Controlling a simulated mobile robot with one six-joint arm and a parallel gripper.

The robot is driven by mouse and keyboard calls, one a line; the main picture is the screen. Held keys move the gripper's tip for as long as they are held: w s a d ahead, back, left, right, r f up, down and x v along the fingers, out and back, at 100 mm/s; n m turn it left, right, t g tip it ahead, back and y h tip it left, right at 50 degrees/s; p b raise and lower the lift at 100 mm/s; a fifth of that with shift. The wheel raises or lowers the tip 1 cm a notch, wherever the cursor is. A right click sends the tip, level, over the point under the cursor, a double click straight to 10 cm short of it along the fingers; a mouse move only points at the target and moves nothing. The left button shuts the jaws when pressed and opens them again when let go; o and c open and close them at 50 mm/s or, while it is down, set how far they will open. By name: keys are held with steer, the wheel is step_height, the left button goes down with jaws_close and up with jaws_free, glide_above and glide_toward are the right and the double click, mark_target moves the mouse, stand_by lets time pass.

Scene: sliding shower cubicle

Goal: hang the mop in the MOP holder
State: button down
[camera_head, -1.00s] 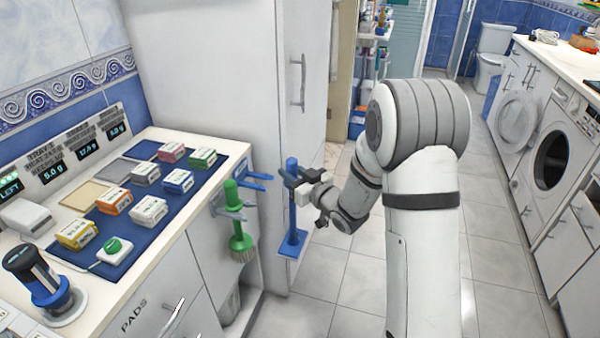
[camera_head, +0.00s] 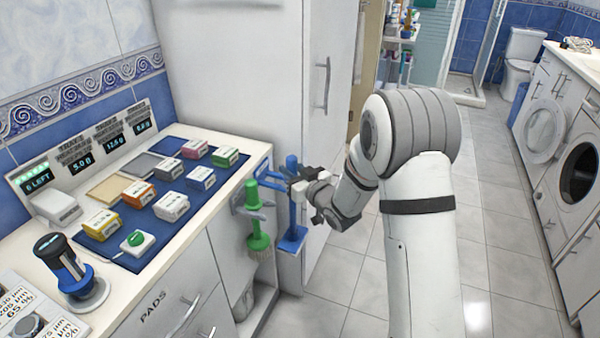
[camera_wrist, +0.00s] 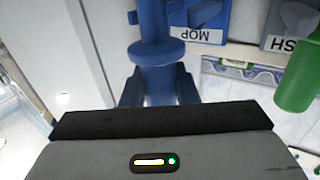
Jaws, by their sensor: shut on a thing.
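The blue mop (camera_head: 292,215) stands upright, its flat head low beside the white cabinet. My gripper (camera_head: 298,187) is shut on its handle from the right; in the wrist view the jaws sit around the blue handle (camera_wrist: 155,85), just below a wide collar. The blue MOP holder (camera_head: 268,179) sticks out from the counter's end, just left of the handle.
A green brush (camera_head: 254,215) hangs in the holder to the left. It also shows at the right in the wrist view (camera_wrist: 300,75). The tall white cabinet (camera_head: 255,75) stands behind the mop. The tiled floor (camera_head: 470,210) on the right is clear.

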steer(key=shift+w+a+b, duration=0.3)
steer(key=shift+a+b, duration=0.05)
steer(key=shift+a, duration=0.5)
steer(key=shift+w+a+b, duration=0.3)
steer(key=shift+a, duration=0.5)
steer(key=shift+w+a+b, duration=0.3)
steer(key=shift+a+b, duration=0.05)
steer(key=shift+a, duration=0.5)
steer(key=shift+f+b, duration=0.6)
steer(key=shift+b, duration=0.25)
steer(key=c, duration=1.1)
jaws_free()
steer(key=shift+o, duration=0.3)
steer(key=shift+a, duration=0.1)
steer(key=shift+s, duration=0.15)
